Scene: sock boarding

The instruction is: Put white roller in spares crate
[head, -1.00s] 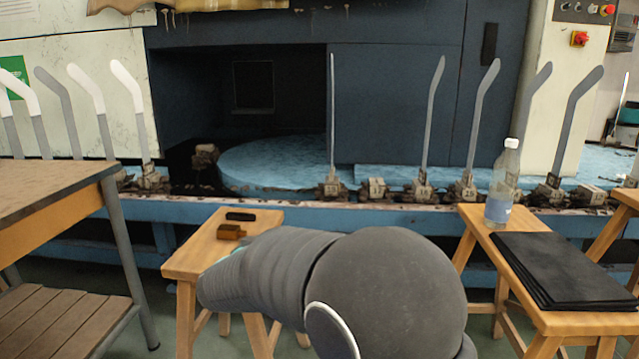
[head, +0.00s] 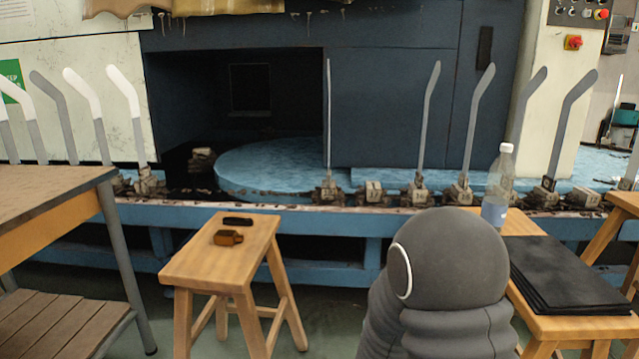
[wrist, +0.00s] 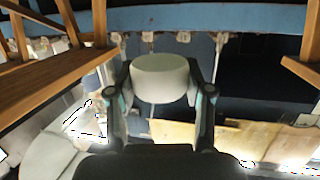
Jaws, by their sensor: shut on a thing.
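In the wrist view a white roller (wrist: 160,80), a short pale cylinder, sits between the two fingers of my gripper (wrist: 160,66). The fingers are shut on its left and right sides and hold it clear of any surface. In the head view my gripper and the roller are out of sight; only my grey arm shows at the lower right. I see no crate that I can make out as the spares crate in either view.
A wooden stool (head: 189,262) holds a black item (head: 238,221) and a brown block (head: 228,238). Another stool at right bears a bottle (head: 497,190) and black sheets (head: 570,275). A slatted bench (head: 60,325) stands left. The blue machine rail (head: 330,218) runs behind.

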